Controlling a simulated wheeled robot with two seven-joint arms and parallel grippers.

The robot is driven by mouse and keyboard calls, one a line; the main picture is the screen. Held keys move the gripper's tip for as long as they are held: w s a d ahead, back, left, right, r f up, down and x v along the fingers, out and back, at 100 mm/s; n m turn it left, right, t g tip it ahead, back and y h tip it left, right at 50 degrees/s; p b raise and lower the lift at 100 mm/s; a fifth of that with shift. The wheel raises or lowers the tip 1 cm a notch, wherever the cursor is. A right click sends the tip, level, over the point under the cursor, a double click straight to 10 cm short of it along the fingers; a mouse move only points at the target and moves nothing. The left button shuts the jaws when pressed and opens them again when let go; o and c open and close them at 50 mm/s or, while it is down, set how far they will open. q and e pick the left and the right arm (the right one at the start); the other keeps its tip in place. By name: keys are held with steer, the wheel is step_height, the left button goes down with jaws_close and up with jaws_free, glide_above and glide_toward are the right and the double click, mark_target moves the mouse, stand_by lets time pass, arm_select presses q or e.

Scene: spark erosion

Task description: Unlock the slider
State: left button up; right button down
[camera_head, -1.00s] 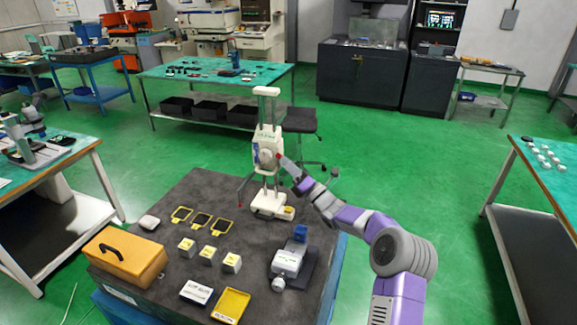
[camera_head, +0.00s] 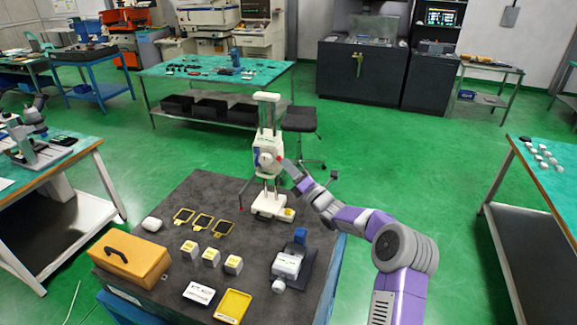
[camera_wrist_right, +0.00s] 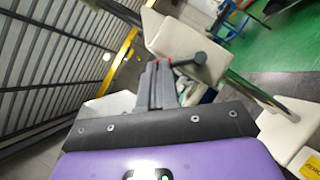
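The slider (camera_head: 265,157) is a white block on upright columns above a white base (camera_head: 271,206), at the far right of the dark table. My right gripper (camera_head: 286,165) is at the right side of the slider, close to it. In the right wrist view the dark fingers of the right gripper (camera_wrist_right: 158,80) lie close together, with red at the tips, facing the white body (camera_wrist_right: 185,45). A black lever with a round end (camera_wrist_right: 198,58) is right beside the fingertips. I cannot tell whether they touch it. My left gripper is in no view.
The dark table (camera_head: 205,190) also holds a yellow box (camera_head: 130,262), several small white blocks (camera_head: 211,257), black plates with yellow frames (camera_head: 203,222), a yellow tray (camera_head: 232,306) and a grey vise-like device (camera_head: 287,265). Green floor is free to the right.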

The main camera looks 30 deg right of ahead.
steer(key=m+p, duration=0.1)
steer(key=p, duration=0.1)
steer(key=r+m+g+h+p, duration=0.1)
steer(key=p, duration=0.1)
steer(key=r+m+p, duration=0.1)
steer(key=m+p, duration=0.1)
steer(key=p, duration=0.1)
steer(key=shift+w+d+h, duration=0.3)
steer(key=shift+d+h, duration=0.05)
steer(key=shift+h, duration=0.05)
steer(key=shift+w+d+f+m+g+p, duration=0.15)
steer(key=shift+m+g+p, duration=0.35)
steer(key=shift+m+p, duration=0.3)
